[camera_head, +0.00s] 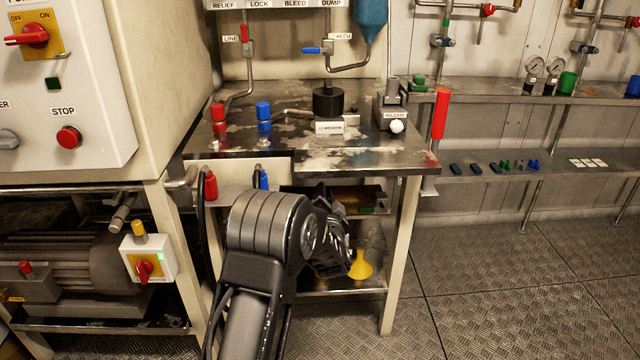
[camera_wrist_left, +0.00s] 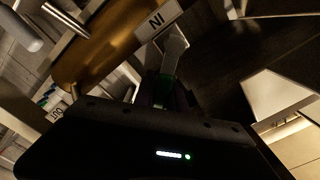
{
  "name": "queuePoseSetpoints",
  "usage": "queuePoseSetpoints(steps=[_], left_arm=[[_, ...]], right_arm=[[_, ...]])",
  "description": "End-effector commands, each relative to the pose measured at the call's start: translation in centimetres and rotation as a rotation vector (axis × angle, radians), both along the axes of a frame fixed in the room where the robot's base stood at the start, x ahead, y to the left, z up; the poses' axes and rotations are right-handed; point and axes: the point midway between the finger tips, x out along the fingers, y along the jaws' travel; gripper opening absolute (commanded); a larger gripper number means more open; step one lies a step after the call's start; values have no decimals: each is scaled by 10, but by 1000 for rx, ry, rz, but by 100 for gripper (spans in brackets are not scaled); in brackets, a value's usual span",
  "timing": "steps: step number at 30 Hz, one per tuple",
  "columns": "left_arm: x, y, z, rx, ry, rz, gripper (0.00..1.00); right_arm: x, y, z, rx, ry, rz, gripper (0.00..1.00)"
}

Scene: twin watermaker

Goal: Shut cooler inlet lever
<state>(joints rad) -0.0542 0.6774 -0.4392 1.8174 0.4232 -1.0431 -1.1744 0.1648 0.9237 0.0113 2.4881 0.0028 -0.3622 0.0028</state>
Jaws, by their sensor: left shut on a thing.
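The brass cooler (camera_wrist_left: 105,45) fills the upper part of the left wrist view, with an IN label (camera_wrist_left: 157,22) and an OUT label (camera_wrist_left: 58,113). A green lever (camera_wrist_left: 165,88) below a grey fitting near the IN label sits between the dark fingers of my left gripper (camera_wrist_left: 163,97), which is shut on it. The fingers hide part of the lever. In the head view, my left gripper (camera_head: 333,245) reaches under the workbench and hides most of the cooler; a brass part (camera_head: 368,196) shows behind it. My right gripper is not in view.
The steel workbench (camera_head: 360,160) is above my gripper, and its pale front leg (camera_head: 402,255) is to the right. A yellow funnel (camera_head: 361,266) stands on the lower shelf. Red (camera_head: 210,186) and blue (camera_head: 263,180) hose connectors hang at the left. The floor at right is clear.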

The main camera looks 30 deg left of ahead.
Motion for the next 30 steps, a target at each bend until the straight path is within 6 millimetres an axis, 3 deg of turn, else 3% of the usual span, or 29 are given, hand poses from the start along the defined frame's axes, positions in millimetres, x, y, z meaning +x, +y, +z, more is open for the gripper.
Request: queuePoseSetpoints(steps=[6,18,30], left_arm=[[5,-7,-8,165,128,-4,0],[8,-11,-27,430,328,-2,0],[8,-11,-35,533,406,0,0]], right_arm=[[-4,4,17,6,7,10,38],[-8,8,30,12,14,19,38],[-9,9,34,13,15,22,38]])
